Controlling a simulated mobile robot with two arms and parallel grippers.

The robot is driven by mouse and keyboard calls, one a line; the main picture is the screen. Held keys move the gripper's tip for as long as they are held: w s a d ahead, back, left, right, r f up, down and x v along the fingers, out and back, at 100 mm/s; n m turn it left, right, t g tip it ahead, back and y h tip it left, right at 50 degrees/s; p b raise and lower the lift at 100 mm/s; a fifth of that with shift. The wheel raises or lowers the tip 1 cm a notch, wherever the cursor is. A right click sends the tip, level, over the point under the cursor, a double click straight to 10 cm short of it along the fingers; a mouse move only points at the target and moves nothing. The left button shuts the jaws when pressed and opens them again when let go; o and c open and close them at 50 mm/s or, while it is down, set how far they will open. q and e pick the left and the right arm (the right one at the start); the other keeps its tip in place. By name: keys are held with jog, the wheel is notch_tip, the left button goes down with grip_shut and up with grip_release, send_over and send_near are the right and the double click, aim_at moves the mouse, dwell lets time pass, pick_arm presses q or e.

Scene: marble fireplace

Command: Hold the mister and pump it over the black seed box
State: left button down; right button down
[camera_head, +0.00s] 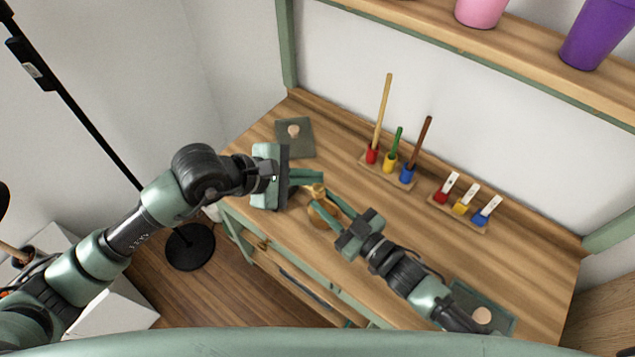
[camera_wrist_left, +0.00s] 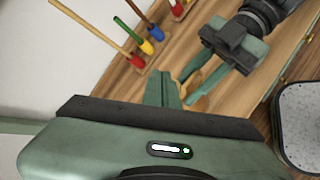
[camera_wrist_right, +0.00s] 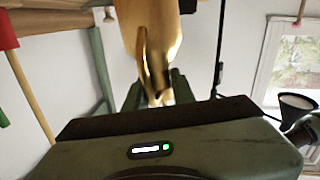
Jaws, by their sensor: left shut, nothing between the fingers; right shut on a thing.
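The brass mister (camera_head: 318,190) is in the middle of the head view, over the left part of the wooden worktop. My right gripper (camera_head: 328,212) is shut on it; the right wrist view shows its shiny gold body (camera_wrist_right: 150,30) rising above the fingers (camera_wrist_right: 155,92). My left gripper (camera_head: 318,178) is shut and empty, its fingertips close by the mister's top; whether they touch is unclear. The left wrist view shows the mister (camera_wrist_left: 199,103) partly behind the left fingers (camera_wrist_left: 168,92). A dark flat box (camera_head: 306,151) with a pale round piece lies at the back left.
A second dark greenish box (camera_head: 505,318) with a pale round piece lies at right, partly behind my right arm. Coloured pots with sticks (camera_head: 390,165) and pots with white labels (camera_head: 461,208) line the back. A shelf (camera_head: 480,37) with a pink pot (camera_head: 480,11) and purple pot (camera_head: 598,32) hangs above.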

pick_arm(q)
jog(key=shift+f, duration=0.15)
dwell(0.5)
jog(key=shift+f, duration=0.25)
jog(key=shift+w+d+f, duration=0.1)
jog(key=shift+f, duration=0.8)
dwell(0.9)
jog(key=shift+r, duration=1.3)
jog(key=shift+s+a+r, duration=0.15)
jog(key=shift+a+r, duration=0.05)
jog(key=shift+r, duration=1.05)
jog(key=shift+s+a+r, duration=0.15)
jog(key=shift+r, duration=1.1)
jog(key=shift+r, duration=0.1)
dwell(0.9)
jog(key=shift+s+a+r, duration=0.1)
jog(key=shift+s+r, duration=0.05)
jog(key=shift+r, duration=1.65)
